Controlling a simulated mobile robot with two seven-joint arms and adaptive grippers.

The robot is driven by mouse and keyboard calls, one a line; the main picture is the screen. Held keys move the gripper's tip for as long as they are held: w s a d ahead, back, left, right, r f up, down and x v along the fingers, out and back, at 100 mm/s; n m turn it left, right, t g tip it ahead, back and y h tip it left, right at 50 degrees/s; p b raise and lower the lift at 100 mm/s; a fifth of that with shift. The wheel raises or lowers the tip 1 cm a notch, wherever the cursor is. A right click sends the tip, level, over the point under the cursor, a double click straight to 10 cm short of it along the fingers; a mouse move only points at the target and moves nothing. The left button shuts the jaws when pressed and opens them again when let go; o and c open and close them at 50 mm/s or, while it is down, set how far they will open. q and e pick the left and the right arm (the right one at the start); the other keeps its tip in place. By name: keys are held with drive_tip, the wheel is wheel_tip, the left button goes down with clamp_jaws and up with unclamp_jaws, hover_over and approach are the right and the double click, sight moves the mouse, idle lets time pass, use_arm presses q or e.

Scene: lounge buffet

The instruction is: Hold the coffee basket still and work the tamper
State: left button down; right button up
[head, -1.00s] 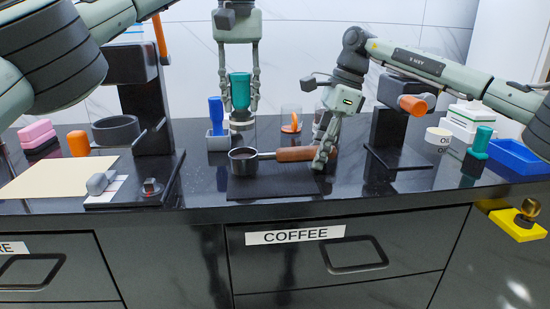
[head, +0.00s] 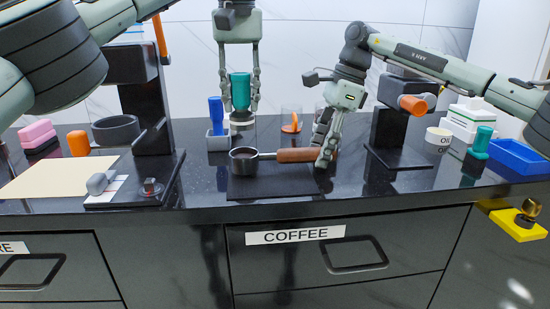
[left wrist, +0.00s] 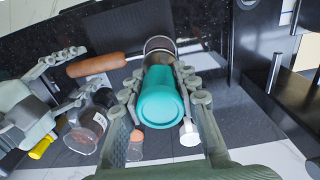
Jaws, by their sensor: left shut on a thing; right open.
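The coffee basket (head: 243,161) is a dark metal cup with a brown handle (head: 292,155), lying on a black mat (head: 272,185). My left gripper (head: 240,103) is shut on the teal tamper (head: 240,90), upright above and behind the basket, its metal base (head: 241,125) clear of the cup. In the left wrist view the tamper (left wrist: 160,98) partly covers the basket (left wrist: 158,45). My right gripper (head: 327,158) is open at the handle's right end and partly hides it. In the left wrist view its fingers (left wrist: 88,66) lie either side of the handle end, apparently not closed on it.
A blue-handled tool (head: 215,112) stands in a grey holder behind the basket. Clear glasses (head: 291,122) stand at the back. Dark machine stands (head: 150,110) rise on both sides. A second teal-handled item (head: 482,139) and a blue tray (head: 515,158) are at right.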

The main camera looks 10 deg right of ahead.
drive_tip(key=shift+v, duration=3.3)
drive_tip(key=v, duration=1.2)
